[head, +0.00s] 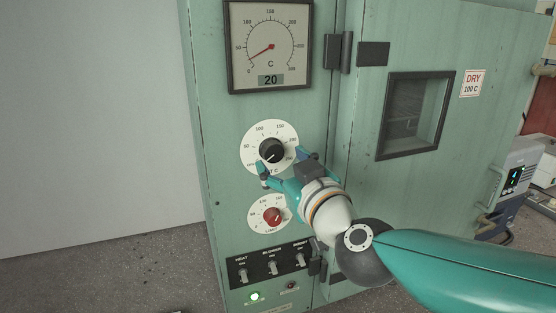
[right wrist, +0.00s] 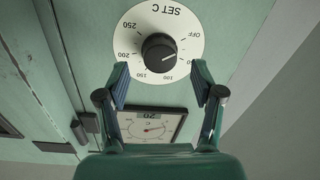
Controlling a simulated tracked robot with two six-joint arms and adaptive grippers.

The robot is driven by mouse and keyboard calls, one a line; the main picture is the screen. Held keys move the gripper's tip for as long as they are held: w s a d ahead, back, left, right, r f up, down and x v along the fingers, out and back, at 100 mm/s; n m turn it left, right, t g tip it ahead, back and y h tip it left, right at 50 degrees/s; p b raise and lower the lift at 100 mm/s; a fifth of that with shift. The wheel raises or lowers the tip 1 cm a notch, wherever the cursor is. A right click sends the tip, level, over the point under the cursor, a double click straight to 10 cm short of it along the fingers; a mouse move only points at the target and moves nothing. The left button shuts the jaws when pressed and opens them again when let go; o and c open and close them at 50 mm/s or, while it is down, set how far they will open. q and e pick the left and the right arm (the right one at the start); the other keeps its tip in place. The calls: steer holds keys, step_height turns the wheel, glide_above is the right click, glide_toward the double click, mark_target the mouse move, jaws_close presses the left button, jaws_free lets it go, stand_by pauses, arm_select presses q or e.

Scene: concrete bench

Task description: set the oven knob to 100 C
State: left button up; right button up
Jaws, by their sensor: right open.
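The oven knob (head: 271,150) is a dark round knob on a white SET C dial (head: 287,132) on the green oven front. The knob also shows in the right wrist view (right wrist: 158,53), where its white pointer line lies between OFF and 50. My right gripper (head: 283,161) is open in front of the lower part of the dial. In the right wrist view, its fingers (right wrist: 160,72) are spread wider than the knob, with nothing between them. I cannot tell how far the tips stand from the panel. My left gripper is not in view.
A gauge (head: 270,45) above has its needle low and a display reading 20. A red limit knob (head: 272,216) sits below the dial, above a strip of switches (head: 272,267) and a lit green lamp (head: 254,297). The door window (head: 415,113) and a DRY 100 C sign (head: 473,83) are at right.

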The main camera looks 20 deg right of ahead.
mark_target(275, 154)
steer(key=shift+w+a, duration=0.15)
steer(key=shift+w, duration=1.5)
steer(key=c, duration=1)
steer(key=shift+d, duration=0.2)
steer(key=shift+c, duration=0.7)
steer(key=shift+a, duration=0.15)
